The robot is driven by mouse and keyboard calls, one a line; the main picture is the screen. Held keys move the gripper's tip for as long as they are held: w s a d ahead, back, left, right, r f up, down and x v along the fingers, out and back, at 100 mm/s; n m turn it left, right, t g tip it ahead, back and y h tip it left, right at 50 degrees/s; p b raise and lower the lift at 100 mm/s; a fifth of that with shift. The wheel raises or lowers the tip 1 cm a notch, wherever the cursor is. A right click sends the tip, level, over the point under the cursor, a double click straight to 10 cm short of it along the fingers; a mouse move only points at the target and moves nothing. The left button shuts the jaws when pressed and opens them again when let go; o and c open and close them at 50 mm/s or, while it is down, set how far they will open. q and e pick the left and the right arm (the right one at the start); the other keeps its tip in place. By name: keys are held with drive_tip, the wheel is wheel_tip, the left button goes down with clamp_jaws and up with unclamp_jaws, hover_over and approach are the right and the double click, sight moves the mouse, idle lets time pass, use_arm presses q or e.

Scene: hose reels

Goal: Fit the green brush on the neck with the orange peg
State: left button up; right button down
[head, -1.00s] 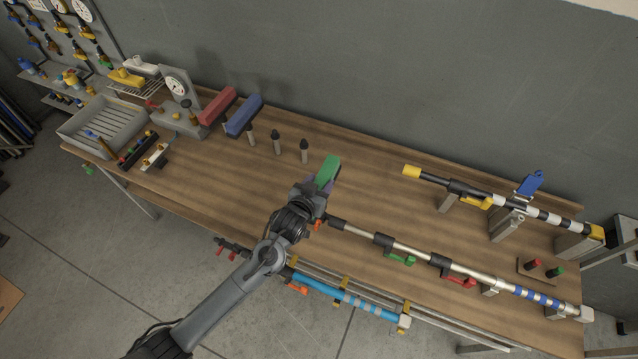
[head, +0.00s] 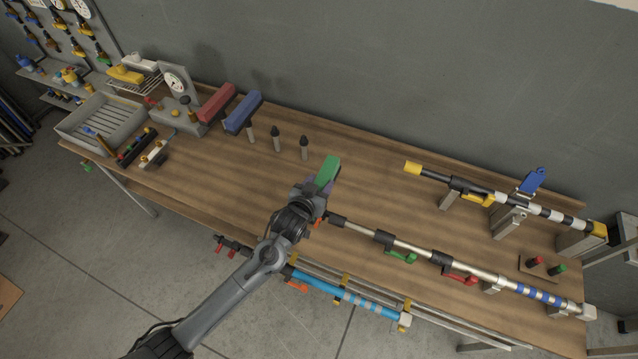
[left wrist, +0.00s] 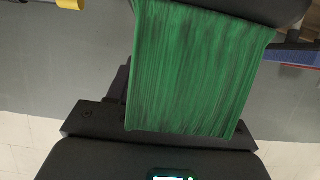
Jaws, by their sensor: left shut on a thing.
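My left gripper (head: 322,186) is shut on the green brush (head: 328,169) and holds it above the middle of the bench. In the left wrist view the brush's green bristles (left wrist: 195,65) fill the middle, between dark gripper parts. A small orange peg (head: 318,224) shows beside my left gripper, near the black end (head: 336,220) of a silver pole. My arm hides part of this area, so I cannot tell exactly what the peg sits on. The brush is apart from the pole's black end. My right gripper is not in view.
A yellow-tipped pole (head: 412,168) lies on supports at the back right. A blue pole (head: 340,291) lies along the front edge. Several upright posts (head: 276,140) stand behind the gripper, near a red block (head: 217,103) and a blue block (head: 243,112).

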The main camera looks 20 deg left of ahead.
use_arm(q)
drive_tip(key=shift+f+b, duration=0.7)
drive_tip(key=shift+f, duration=0.55)
drive_tip(key=o, duration=1.4)
drive_tip(key=shift+c, duration=0.2)
drive_tip(key=b+v, duration=0.1)
drive_tip(key=v, duration=0.9)
drive_tip(key=shift+s+r, duration=0.25)
drive_tip(key=shift+s, duration=0.05)
